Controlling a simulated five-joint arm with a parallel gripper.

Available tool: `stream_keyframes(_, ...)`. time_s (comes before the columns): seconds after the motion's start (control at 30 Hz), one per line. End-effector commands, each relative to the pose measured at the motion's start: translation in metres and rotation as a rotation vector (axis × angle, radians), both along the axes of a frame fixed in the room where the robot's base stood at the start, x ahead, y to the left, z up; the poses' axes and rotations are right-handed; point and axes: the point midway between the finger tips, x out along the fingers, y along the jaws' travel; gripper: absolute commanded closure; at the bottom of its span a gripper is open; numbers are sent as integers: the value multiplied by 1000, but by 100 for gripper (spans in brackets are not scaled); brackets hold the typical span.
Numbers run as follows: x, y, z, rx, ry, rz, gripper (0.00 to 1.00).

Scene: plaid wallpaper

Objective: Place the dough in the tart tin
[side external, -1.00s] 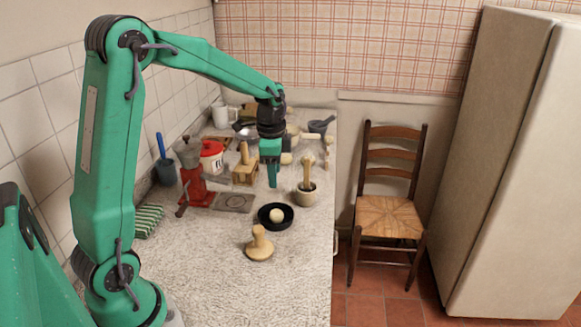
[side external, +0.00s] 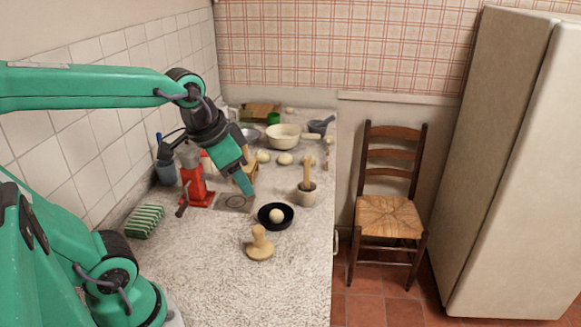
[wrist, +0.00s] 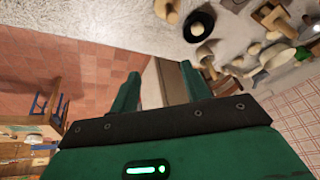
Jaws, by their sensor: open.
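The dough (side external: 277,215) is a pale round ball resting inside the tart tin, a round black dish (side external: 262,217) on the counter in the side view. In the wrist view the black tin (wrist: 208,18) shows near the top edge with the pale dough (wrist: 197,28) in it. My gripper (side external: 249,190) is tilted above the counter, up and to the left of the tin, apart from it. In the wrist view my gripper (wrist: 155,82) has its two fingers spread with nothing between them.
A wooden tamper (side external: 259,245) stands just in front of the tin, and a mortar with pestle (side external: 306,193) is behind it to the right. A red grinder (side external: 193,180) stands left. Several more dough balls and a cream bowl (side external: 283,136) lie further back. The front counter is clear.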

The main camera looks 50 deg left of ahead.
Motion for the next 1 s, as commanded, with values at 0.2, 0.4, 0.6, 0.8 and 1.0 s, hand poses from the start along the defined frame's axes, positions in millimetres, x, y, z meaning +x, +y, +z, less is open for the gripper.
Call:
stream_keyframes(0.2,-29,-11,-1,-56,-69,86,53)
stream_keyframes(0.4,-39,-15,-3,-83,-91,123,53)
stream_keyframes(0.6,-39,-15,-4,-85,-92,128,53)
stream_keyframes(0.8,-39,-15,-4,-85,-92,127,53)
stream_keyframes(1.0,-39,-15,-4,-85,-92,127,53)
